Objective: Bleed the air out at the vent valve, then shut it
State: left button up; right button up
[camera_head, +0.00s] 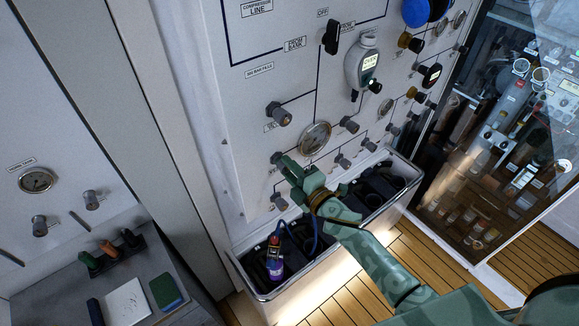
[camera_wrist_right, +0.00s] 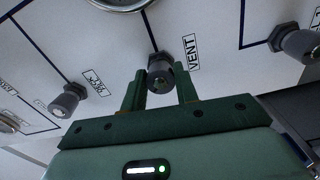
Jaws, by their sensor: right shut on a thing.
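The vent valve (camera_wrist_right: 160,72) is a small grey knob on the white panel, with a VENT label (camera_wrist_right: 190,52) beside it in the right wrist view. My right gripper (camera_wrist_right: 161,90) is shut on this knob, with one green finger on each side of it. In the head view my right gripper (camera_head: 286,167) reaches the lower panel, left of and below the round pressure gauge (camera_head: 315,138). There the hand hides much of the valve. My left gripper is not in view.
Other grey valve knobs stand close by, one (camera_wrist_right: 68,100) left of the vent valve and one (camera_wrist_right: 295,43) right of it. Below the panel is a metal-rimmed trough (camera_head: 262,296) holding a purple bottle (camera_head: 274,268) with a blue hose. A handheld meter (camera_head: 362,66) hangs above.

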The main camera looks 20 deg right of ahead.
jog(key=m+p, duration=0.1)
jog(key=m, duration=0.4)
jog(key=shift+p, duration=0.3)
jog(key=shift+f+m+p, duration=0.15)
jog(key=shift+m+p, duration=0.2)
jog(key=shift+m, duration=1.05)
jog(key=o, duration=1)
jog(key=shift+s, duration=0.1)
jog(key=b+v, duration=0.2)
jog(key=v, duration=1.4)
jog(key=shift+s, duration=0.1)
